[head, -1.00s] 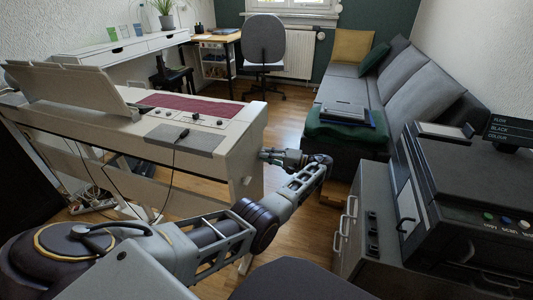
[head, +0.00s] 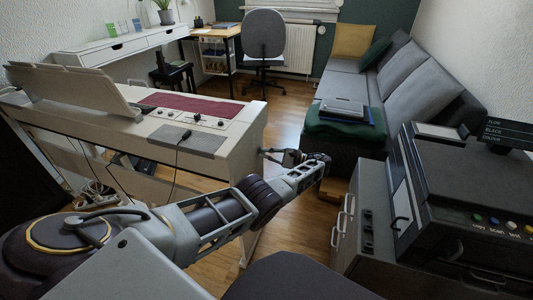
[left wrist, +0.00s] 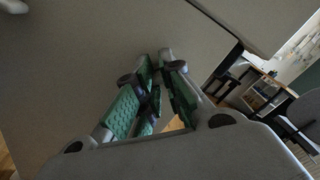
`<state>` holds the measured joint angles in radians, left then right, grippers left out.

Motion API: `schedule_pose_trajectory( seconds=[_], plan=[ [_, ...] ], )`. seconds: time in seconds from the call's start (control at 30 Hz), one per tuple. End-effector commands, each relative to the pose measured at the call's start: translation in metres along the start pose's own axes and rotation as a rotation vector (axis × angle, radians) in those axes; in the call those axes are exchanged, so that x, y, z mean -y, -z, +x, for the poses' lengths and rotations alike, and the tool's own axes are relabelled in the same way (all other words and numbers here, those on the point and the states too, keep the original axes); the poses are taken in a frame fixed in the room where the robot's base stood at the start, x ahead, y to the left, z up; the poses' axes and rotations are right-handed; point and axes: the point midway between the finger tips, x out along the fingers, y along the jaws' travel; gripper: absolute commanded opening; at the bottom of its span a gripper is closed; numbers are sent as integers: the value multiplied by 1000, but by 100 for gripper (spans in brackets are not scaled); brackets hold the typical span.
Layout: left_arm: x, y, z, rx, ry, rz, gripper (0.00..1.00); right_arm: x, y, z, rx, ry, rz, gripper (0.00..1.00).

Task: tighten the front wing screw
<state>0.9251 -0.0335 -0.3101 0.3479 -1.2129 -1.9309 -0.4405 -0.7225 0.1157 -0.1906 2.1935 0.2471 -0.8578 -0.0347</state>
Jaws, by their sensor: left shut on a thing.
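The digital piano (head: 205,118) stands at the left with its pale end panel facing my left arm. My left gripper (head: 272,153) is at that end panel, just below the keyboard's height. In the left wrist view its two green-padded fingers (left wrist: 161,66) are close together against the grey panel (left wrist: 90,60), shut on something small. This is at the place of the front wing screw, but the screw itself is hidden between the fingertips, so its turn and seating cannot be seen. My right gripper is not in view.
A grey cabinet with a printer (head: 465,185) stands close at the right. A sofa (head: 350,90) with a green blanket and a folder is behind my left wrist. Cables (head: 95,195) lie under the piano. Wood floor shows between piano and cabinet.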

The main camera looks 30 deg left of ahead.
Motion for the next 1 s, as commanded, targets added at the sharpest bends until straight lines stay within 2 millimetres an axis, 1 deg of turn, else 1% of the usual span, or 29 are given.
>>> schedule_pose_trajectory(
  seconds=[0.6,0.8,1.0],
  plan=[
    [-1,0,-1,-1,-1,532,0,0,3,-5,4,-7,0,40],
    [-1,0,-1,-1,-1,672,0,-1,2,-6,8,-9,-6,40],
    [-1,0,-1,-2,-1,765,0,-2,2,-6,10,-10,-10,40]
  ],
)
